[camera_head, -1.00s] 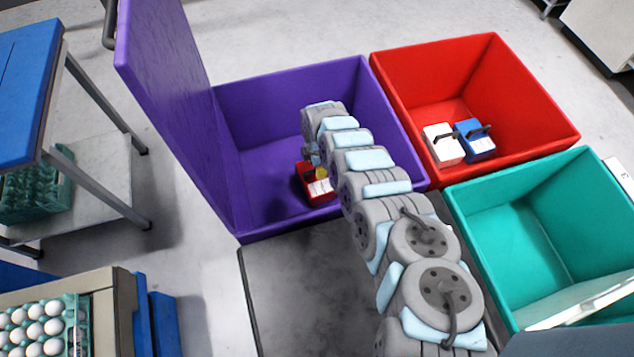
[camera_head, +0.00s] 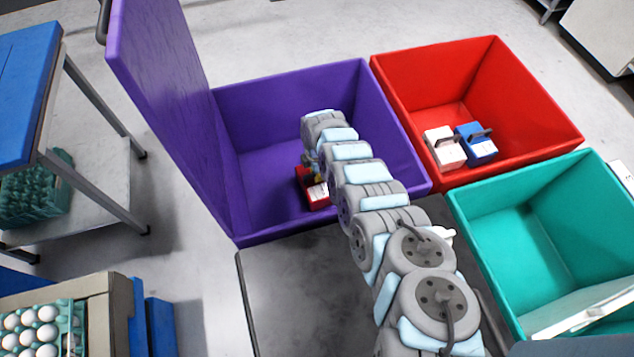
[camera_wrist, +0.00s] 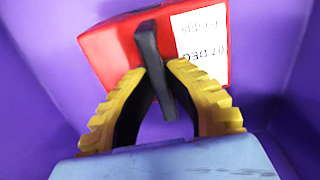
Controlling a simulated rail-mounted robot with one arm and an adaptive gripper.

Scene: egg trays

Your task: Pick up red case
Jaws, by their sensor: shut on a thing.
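The red case (camera_head: 314,190) is inside the purple bin (camera_head: 228,115), below the end of my arm. In the wrist view the red case (camera_wrist: 108,52) shows its dark handle (camera_wrist: 153,60) and a white label with print. My gripper (camera_wrist: 158,70) has yellow ribbed fingers shut on the dark handle from both sides. In the head view my arm hides part of the case and most of my gripper. I cannot tell whether the case touches the bin floor.
A red bin (camera_head: 415,88) at the right holds a white case (camera_head: 444,148) and a blue case (camera_head: 477,145). A teal bin (camera_head: 480,245) stands in front of it. Egg trays (camera_head: 40,330) sit at the lower left.

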